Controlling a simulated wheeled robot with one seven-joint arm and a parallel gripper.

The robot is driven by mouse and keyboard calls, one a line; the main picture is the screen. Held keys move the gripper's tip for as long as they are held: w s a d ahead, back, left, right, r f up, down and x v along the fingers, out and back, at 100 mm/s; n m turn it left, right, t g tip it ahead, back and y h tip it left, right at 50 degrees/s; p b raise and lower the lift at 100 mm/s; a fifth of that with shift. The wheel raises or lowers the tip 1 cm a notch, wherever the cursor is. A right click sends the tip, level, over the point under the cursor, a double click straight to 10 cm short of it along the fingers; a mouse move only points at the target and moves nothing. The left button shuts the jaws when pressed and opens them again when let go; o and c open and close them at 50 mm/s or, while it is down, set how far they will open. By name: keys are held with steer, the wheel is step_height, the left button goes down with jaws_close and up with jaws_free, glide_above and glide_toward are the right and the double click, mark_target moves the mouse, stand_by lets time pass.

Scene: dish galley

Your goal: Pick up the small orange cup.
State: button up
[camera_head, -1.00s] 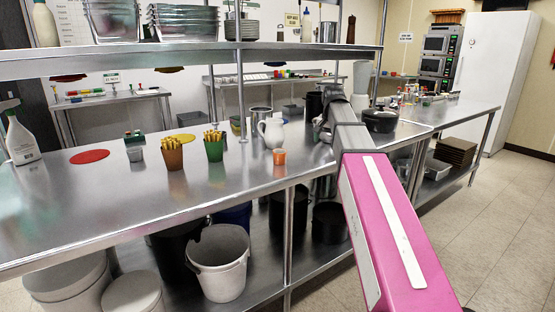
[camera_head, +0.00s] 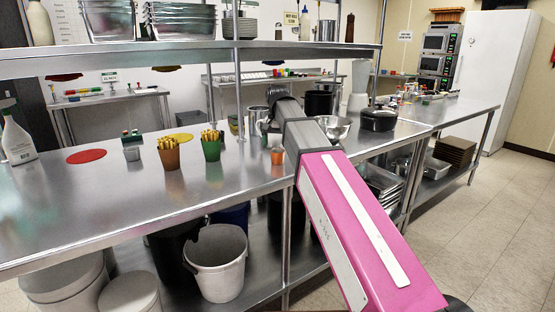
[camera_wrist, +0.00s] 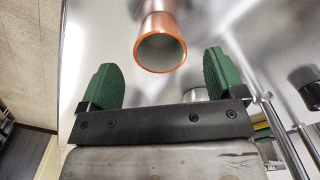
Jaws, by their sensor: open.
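The small orange cup (camera_head: 277,156) stands on the steel counter near its front edge, just left of my arm. In the wrist view the cup (camera_wrist: 160,22) appears at top centre, its round open mouth facing the camera. My gripper (camera_wrist: 159,72) is open, with one green finger on each side. The cup lies in line with the gap, ahead of the fingers, with visible space on both sides and nothing held. In the head view the fingers cannot be made out behind my arm.
A green cup of fries (camera_head: 211,149) and a brown cup of fries (camera_head: 169,156) stand left of the orange cup. A metal bowl (camera_head: 334,128) and a dark pot (camera_head: 378,119) are to the right. A shelf (camera_head: 190,58) spans above the counter. The counter's front left is clear.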

mark_target(278, 157)
steer(key=shift+f, duration=3.05)
steer(key=c, duration=1)
